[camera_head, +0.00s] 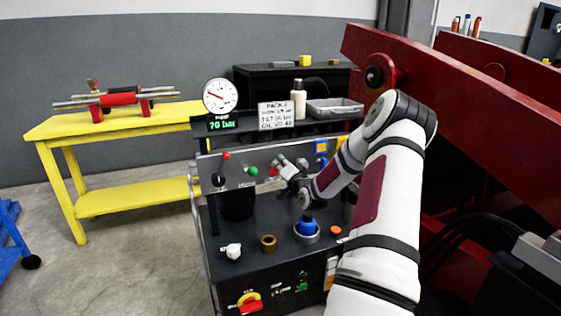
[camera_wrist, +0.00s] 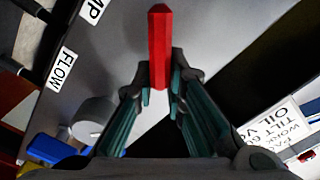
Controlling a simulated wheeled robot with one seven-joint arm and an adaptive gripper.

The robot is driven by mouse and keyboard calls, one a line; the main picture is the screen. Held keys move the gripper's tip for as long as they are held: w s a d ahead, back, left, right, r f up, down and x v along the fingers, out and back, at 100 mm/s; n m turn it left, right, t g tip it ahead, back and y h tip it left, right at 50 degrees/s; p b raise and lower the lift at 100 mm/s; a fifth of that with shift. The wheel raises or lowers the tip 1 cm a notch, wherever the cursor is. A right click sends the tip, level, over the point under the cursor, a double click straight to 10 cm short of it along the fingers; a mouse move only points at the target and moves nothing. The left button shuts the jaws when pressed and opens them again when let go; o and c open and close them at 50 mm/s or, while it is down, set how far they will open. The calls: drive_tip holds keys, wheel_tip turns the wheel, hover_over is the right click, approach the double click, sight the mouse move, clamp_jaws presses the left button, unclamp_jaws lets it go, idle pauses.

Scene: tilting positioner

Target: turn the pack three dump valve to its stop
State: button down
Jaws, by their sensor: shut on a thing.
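The red valve lever (camera_wrist: 159,45) stands out from the grey panel, close to a partly hidden label ending in "MP" (camera_wrist: 95,10). My gripper (camera_wrist: 160,88) is shut on the lever's near end, one finger on each side in the wrist view. In the head view my gripper (camera_head: 287,168) is at the grey control panel (camera_head: 236,163), right of the green button (camera_head: 253,171); the lever is mostly hidden there. The round gauge (camera_head: 220,96) above the panel has a "70 bar" readout (camera_head: 222,124) beneath it. A pack 3 sign (camera_head: 277,115) stands beside it.
A grey knob (camera_wrist: 95,112) by the "FLOW" label (camera_wrist: 61,68) sits near my fingers. Below the panel, the black deck holds a blue-capped part (camera_head: 307,228), a bronze ring (camera_head: 268,243) and a white fitting (camera_head: 232,250). A large red beam (camera_head: 470,95) rises close on the right.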

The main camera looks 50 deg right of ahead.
drive_tip(key=shift+s+d+f+m+p, duration=0.1)
drive_tip(key=shift+f+m+p, duration=0.3)
drive_tip(key=shift+m, duration=0.95)
drive_tip(key=shift+s+d+f+m+p, duration=0.1)
drive_tip(key=shift+f+m+p, duration=0.25)
drive_tip(key=shift+m, duration=0.95)
drive_tip(key=shift+d+f+m+p, duration=0.15)
drive_tip(key=shift+m+p, duration=0.4)
drive_tip(key=shift+m, duration=0.8)
drive_tip(key=shift+f, duration=0.1)
drive_tip(key=c, duration=1.6)
unclamp_jaws()
drive_tip(key=v, duration=1.2)
